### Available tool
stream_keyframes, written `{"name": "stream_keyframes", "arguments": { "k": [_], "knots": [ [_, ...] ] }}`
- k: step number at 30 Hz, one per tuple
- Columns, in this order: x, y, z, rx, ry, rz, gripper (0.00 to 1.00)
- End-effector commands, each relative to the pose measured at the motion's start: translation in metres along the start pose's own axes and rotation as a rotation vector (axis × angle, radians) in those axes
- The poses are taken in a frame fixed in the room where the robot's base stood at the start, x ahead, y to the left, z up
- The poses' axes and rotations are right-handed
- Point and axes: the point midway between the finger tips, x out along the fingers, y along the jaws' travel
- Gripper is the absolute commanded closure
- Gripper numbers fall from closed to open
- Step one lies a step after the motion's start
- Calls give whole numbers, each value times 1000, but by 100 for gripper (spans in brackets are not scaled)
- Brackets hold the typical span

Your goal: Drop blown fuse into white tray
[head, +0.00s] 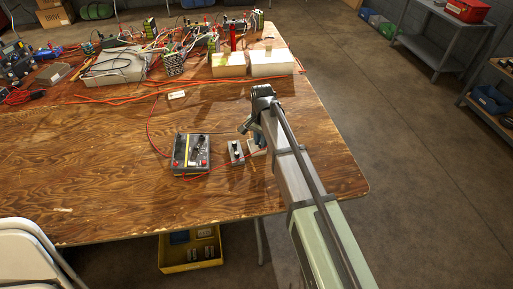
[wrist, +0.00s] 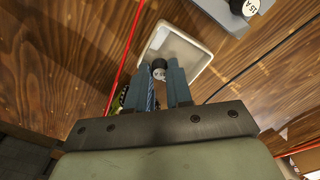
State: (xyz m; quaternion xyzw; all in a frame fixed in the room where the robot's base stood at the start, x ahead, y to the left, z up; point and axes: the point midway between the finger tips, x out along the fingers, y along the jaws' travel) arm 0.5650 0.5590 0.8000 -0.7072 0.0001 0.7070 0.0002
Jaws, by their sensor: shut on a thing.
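The white tray (wrist: 196,44) is a small shallow rectangular dish on the wooden table, empty where I can see into it. In the head view the tray (head: 257,151) is partly hidden by my arm. My gripper (wrist: 160,78) is shut on the blown fuse (wrist: 159,66), a small dark cylinder with a pale marked end. In the wrist view the fuse and fingertips overlap the tray's near left part. They appear above it; the exact height is unclear. In the head view my gripper (head: 257,133) is at the tray, and the fuse cannot be made out.
A grey holder (head: 236,153) with a black "15 A" cap (wrist: 243,7) stands just left of the tray in the head view. A control box (head: 191,153) stands farther left. A red wire (wrist: 126,55) runs near the tray. Cluttered electronics fill the table's back.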

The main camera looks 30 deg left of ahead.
Motion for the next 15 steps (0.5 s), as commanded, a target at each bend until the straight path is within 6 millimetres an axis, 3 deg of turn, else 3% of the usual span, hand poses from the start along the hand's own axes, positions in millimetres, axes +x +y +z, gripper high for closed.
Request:
{"name": "stream_keyframes", "arguments": {
  "k": [3,4,13,15],
  "knots": [
    [0,0,0,0,0,0,97],
    [0,0,0,0,0,0,79],
    [0,0,0,0,0,0,50],
    [0,0,0,0,0,0,50]
  ]
}}
